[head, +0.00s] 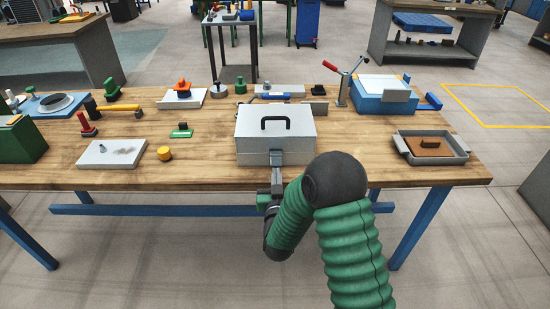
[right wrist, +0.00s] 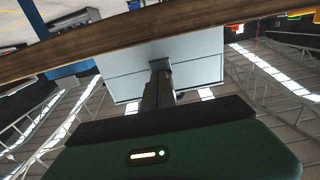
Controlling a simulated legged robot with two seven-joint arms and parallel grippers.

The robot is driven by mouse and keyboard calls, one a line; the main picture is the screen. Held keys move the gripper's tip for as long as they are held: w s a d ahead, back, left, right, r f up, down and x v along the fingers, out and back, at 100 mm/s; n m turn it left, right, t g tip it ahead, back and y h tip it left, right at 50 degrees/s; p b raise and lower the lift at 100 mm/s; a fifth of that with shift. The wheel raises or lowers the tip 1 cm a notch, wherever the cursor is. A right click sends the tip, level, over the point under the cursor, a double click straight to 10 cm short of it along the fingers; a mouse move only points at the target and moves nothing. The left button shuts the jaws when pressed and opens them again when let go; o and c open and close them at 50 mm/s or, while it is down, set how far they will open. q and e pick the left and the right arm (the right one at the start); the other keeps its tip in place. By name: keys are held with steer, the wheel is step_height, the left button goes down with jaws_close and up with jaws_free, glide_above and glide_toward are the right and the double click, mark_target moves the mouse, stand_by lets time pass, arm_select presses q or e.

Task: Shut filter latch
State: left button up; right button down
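A grey metal box (head: 276,133) with a black handle on its lid stands at the front middle of the bench. A small grey latch (head: 276,157) is on its front face. My right gripper (head: 277,178) points up at the latch from below the bench's front edge. In the right wrist view the box (right wrist: 195,70) appears upside down. There the fingers of my right gripper (right wrist: 161,70) look close together, with their tips at or very near the box's front. They hide the latch, so contact is unclear. My left gripper is not in view.
A grey tray (head: 460,158) with a brown block is at the bench's right. A blue-based device (head: 384,100) and a red-handled lever (head: 343,88) stand behind. A white plate (head: 112,160) and yellow knob (head: 164,153) lie left. Bench wood beside the box is clear.

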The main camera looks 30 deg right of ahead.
steer(key=shift+r+p, duration=0.55)
steer(key=shift+r, duration=0.2)
steer(key=shift+r+p, duration=0.35)
steer(key=shift+r, duration=0.15)
steer(key=f+b+v, duration=0.1)
steer(key=v, duration=0.6)
steer(key=shift+b, duration=0.4)
steer(key=shift+f, duration=0.1)
